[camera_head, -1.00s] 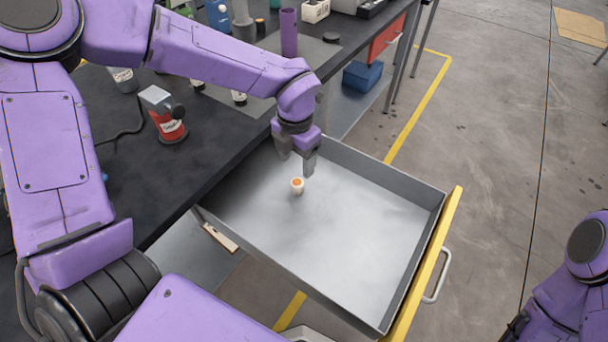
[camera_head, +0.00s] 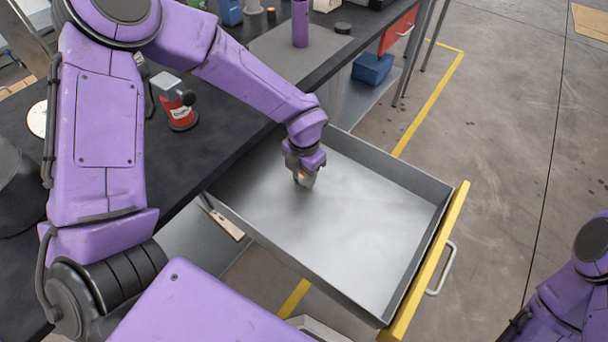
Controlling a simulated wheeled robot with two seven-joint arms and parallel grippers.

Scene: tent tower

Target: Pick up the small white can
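My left gripper (camera_head: 305,180) reaches down into the open grey drawer (camera_head: 345,235), near the drawer's back left part. The small white can with an orange top is almost wholly hidden by the gripper. Only a faint pale and orange patch shows at the fingers. I cannot tell whether the fingers are closed on the can or only around it. My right arm shows at the bottom right edge, and its gripper is out of view.
The dark workbench (camera_head: 205,165) lies left of the drawer and holds a red and grey tool (camera_head: 178,108) and a purple cylinder (camera_head: 299,24). The drawer has a yellow front (camera_head: 432,262). A blue bin (camera_head: 372,68) sits under the bench. The rest of the drawer floor is clear.

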